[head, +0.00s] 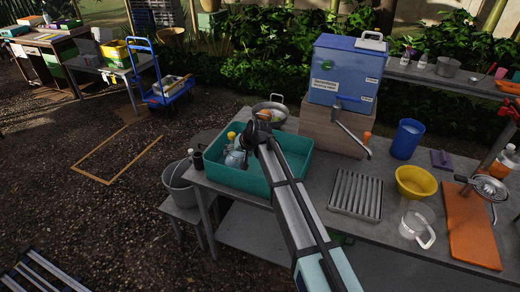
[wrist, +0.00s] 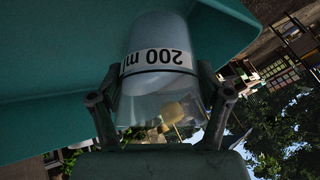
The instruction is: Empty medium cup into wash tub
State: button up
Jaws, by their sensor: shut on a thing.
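The medium cup (wrist: 160,85) is clear with a white band marked "200 ml". My gripper (wrist: 162,100) has a finger on each side of it and is shut on it. In the head view my gripper (head: 246,146) is over the left part of the teal wash tub (head: 290,186), with the cup (head: 235,159) partly hidden beside it. The tub wall (wrist: 50,120) fills much of the wrist view behind the cup. Small pale shapes show through the cup's clear part; I cannot tell whether they are inside. The cup's exact tilt is unclear.
A metal pot (head: 270,109) stands behind the tub, and a blue water dispenser (head: 345,75) on a wooden box stands to its right. A drain rack (head: 355,194), yellow bowl (head: 416,182), blue cup (head: 407,139) and clear jug (head: 416,228) are further right. A grey bucket (head: 181,184) is at left.

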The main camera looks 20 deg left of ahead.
jog(key=shift+w+d+r+m+g+y, duration=0.3)
jog(key=shift+w+d+r+g+y, duration=0.3)
jog(key=shift+y, duration=0.1)
jog(key=shift+w+d+r+y, duration=0.1)
jog(key=shift+w+d+y, duration=0.1)
jog(key=shift+y, duration=0.1)
jog(key=shift+w+d+r+m+g+y, duration=0.15)
jog(key=shift+r+m+g+y, duration=0.25)
jog(key=shift+g+y, duration=0.2)
dwell(0.5)
jog(key=shift+r+m+g+y, duration=0.3)
jog(key=shift+r+g+y, duration=0.2)
jog(key=shift+y, duration=0.1)
dwell(0.6)
jog(key=shift+w+d+r+m+g+y+p, duration=0.1)
jog(key=shift+r+m+g+y+p, duration=0.25)
jog(key=shift+y, duration=0.25)
jog(key=shift+w+d+r+m+g+y+p, duration=0.1)
jog(key=shift+r+m+g+y+p, duration=0.2)
jog(key=shift+y, duration=0.3)
dwell(1.4)
jog(key=shift+w+d+r+m+g+y+b, duration=0.25)
jog(key=shift+w+d+r+g+y+b, duration=0.1)
jog(key=shift+w+d+y+b, duration=0.45)
dwell(0.5)
jog(key=shift+s+a+r+y+b, duration=0.2)
jog(key=shift+y+b, duration=0.1)
jog(key=shift+b, duration=0.25)
